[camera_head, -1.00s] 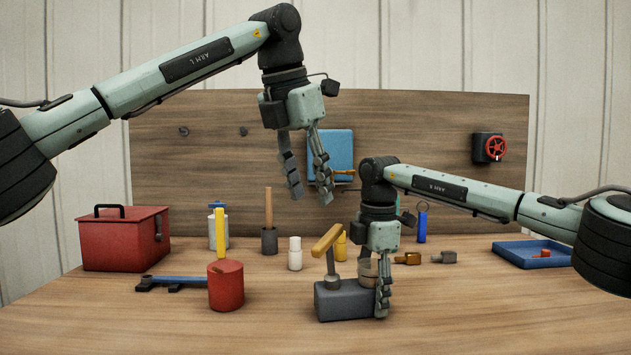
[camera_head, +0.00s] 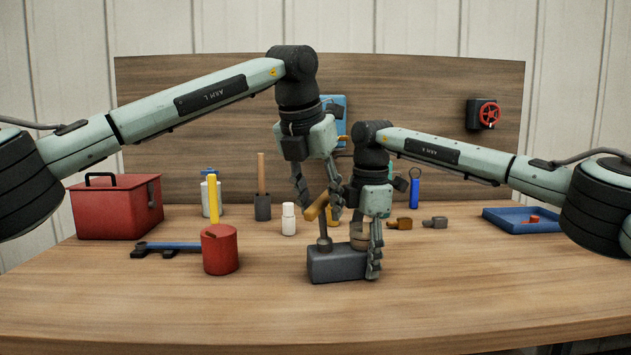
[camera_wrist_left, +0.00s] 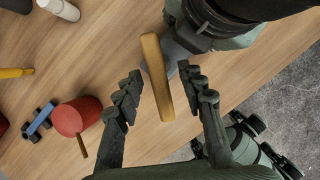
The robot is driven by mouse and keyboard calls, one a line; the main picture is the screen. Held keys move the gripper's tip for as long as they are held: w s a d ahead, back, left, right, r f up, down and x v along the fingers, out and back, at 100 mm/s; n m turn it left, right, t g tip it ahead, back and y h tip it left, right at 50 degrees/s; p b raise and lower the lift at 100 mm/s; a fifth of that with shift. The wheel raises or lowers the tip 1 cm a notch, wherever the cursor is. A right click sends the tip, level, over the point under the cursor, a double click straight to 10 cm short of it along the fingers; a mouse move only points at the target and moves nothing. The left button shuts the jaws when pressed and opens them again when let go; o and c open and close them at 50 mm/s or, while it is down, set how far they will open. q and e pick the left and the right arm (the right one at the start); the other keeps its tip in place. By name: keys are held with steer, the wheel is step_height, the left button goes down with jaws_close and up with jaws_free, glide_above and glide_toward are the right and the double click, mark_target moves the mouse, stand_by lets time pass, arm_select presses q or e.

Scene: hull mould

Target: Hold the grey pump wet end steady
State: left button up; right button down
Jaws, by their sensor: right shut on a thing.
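The grey pump wet end (camera_head: 336,263) is a dark grey block on the bench. My left gripper (camera_head: 318,197) is open above the block. In the left wrist view its fingers (camera_wrist_left: 161,75) stand either side of the handle (camera_wrist_left: 157,78), with gaps visible.
A red toolbox (camera_head: 115,209) is far left, a blue tray (camera_head: 524,224) far right. The front bench is clear.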

arm_select(q)
steer(key=shift+w+d+f, duration=0.1)
steer(key=shift+w+f, duration=0.1)
steer(key=shift+f, duration=0.25)
arm_select(e)
steer(key=shift+f, duration=0.1)
arm_select(q)
jaws_close()
steer(key=m, duration=0.2)
steer(key=m+g+h, duration=0.1)
steer(key=m, duration=0.1)
steer(key=shift+w+a, duration=0.2)
steer(key=shift+s+r, duration=0.15)
steer(key=shift+r, duration=2.15)
